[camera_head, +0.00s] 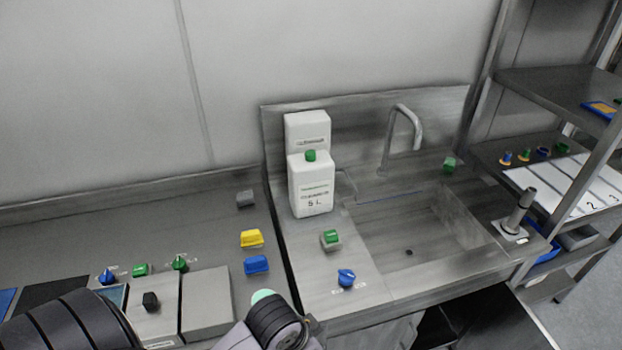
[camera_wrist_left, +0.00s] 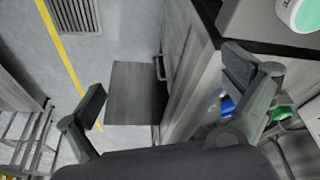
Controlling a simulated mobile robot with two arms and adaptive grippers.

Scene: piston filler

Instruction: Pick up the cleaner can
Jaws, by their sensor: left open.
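The cleaner can is a white canister (camera_head: 312,185) with a green cap and "5 L" on its label. It stands upright on the steel counter, left of the sink basin, in the head view. A second white container (camera_head: 307,128) stands right behind it, partly hidden. My left gripper (camera_wrist_left: 168,85) is open and empty in the left wrist view, its fingers spread wide above the floor. In the head view, parts of my arms show at the bottom edge, but no fingers.
A green-and-grey block (camera_head: 331,240) and a blue knob (camera_head: 346,278) sit in front of the can. Yellow (camera_head: 251,238) and blue (camera_head: 256,264) blocks lie to its left. The sink basin (camera_head: 410,235) and tap (camera_head: 402,135) are to its right. A shelf rack (camera_head: 555,80) stands at far right.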

